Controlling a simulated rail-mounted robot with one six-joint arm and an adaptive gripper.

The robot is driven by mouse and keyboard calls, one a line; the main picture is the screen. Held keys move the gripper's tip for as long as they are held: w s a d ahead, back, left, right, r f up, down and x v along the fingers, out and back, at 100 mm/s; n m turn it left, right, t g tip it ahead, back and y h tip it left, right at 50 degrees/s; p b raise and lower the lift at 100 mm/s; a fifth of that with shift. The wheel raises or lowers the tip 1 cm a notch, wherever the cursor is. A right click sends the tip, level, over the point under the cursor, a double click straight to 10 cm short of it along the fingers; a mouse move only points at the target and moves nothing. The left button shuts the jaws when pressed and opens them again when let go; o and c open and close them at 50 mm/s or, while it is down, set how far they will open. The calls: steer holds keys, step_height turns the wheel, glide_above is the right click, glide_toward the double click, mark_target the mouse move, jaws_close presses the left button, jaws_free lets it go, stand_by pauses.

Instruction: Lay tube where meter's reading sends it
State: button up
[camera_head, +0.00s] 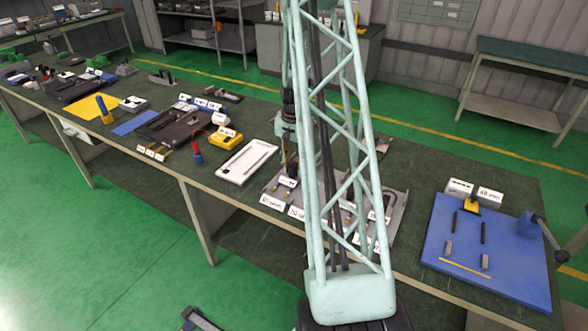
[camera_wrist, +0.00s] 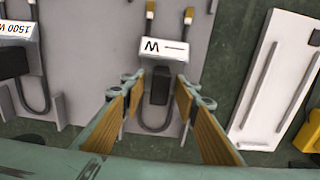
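My gripper (camera_wrist: 157,90) is open in the wrist view, its two orange-padded fingers on either side of a black block (camera_wrist: 160,86). I see gaps beside the block and cannot tell its height from the fingertips. A dark U-shaped tube (camera_wrist: 153,128) loops below this block, and brass-ended leads (camera_wrist: 183,16) show beyond its label. Another U-shaped tube (camera_wrist: 36,95) lies at left by a "1500 W" label (camera_wrist: 14,29). Both lie on a grey plate (camera_wrist: 90,65), which is partly behind my arm in the head view (camera_head: 398,205). A yellow meter (camera_head: 226,137) stands left of it; its reading is not legible.
A white tray (camera_head: 232,174) with a dark line along it lies between meter and plate; it shows at right in the wrist view (camera_wrist: 240,112). At right is a blue board (camera_head: 440,225) with blocks and rods. A red-and-blue tool (camera_head: 197,153) stands near the meter.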

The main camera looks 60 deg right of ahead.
steer(key=shift+r, duration=0.15)
step_height(320, 180, up, 12)
stand_by(1.1)
stand_by(0.6)
